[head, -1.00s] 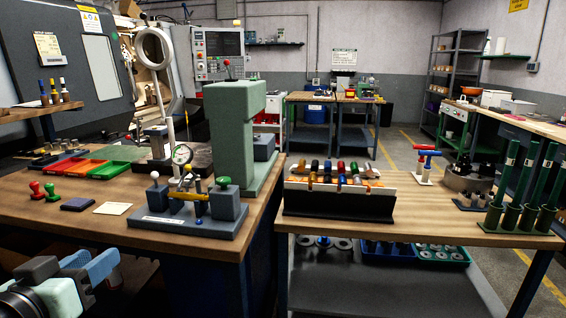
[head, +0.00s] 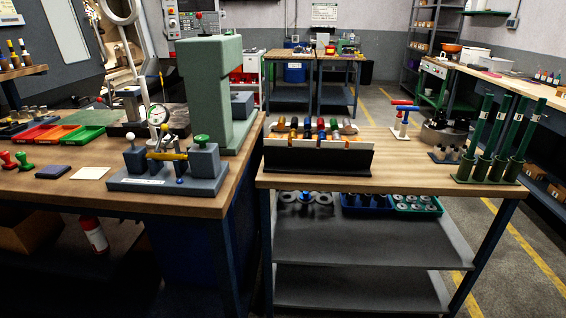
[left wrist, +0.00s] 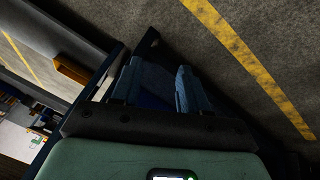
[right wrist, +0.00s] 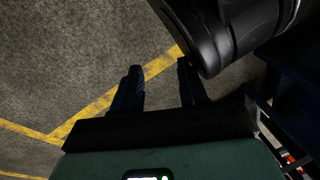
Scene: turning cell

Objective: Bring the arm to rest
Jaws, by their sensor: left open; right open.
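Neither gripper shows in the head view. In the left wrist view my left gripper (left wrist: 157,88) has its two blue fingers apart, with nothing between them but dark space. In the right wrist view my right gripper (right wrist: 160,88) has its dark fingers apart and empty, over grey floor with a yellow line (right wrist: 105,103). A black rounded part, which looks like my own body, is close beyond the right gripper's fingers.
The left bench carries a gauge fixture (head: 170,170), a green press (head: 212,95) and trays (head: 80,139). The right table (head: 400,180) holds a rack of coloured pieces (head: 318,153) and green tubes (head: 505,130). Floor is clear right of it.

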